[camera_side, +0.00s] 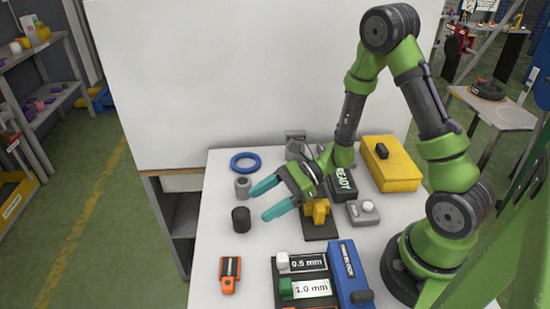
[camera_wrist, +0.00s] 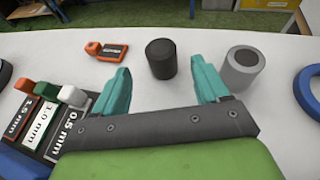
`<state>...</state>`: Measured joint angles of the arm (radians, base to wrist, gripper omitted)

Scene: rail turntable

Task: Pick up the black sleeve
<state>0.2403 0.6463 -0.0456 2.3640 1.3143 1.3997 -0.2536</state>
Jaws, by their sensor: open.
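The black sleeve (camera_side: 241,219) is a short dark cylinder standing upright on the white table, left of my gripper in the side view. In the wrist view the black sleeve (camera_wrist: 161,59) stands beyond my fingertips, roughly between them and a little nearer the left-right middle. My gripper (camera_side: 266,200) has teal fingers spread apart with nothing between them. The fingers (camera_wrist: 164,84) also show open in the wrist view. The sleeve looks apart from both fingers. Whether it is hollow cannot be told.
A grey hollow sleeve (camera_wrist: 241,68) stands right of the black one in the wrist view. A blue ring (camera_side: 245,162), an orange-and-black item (camera_side: 230,274), labelled blocks (camera_side: 303,263), a blue case (camera_side: 348,270) and a yellow case (camera_side: 391,164) lie around.

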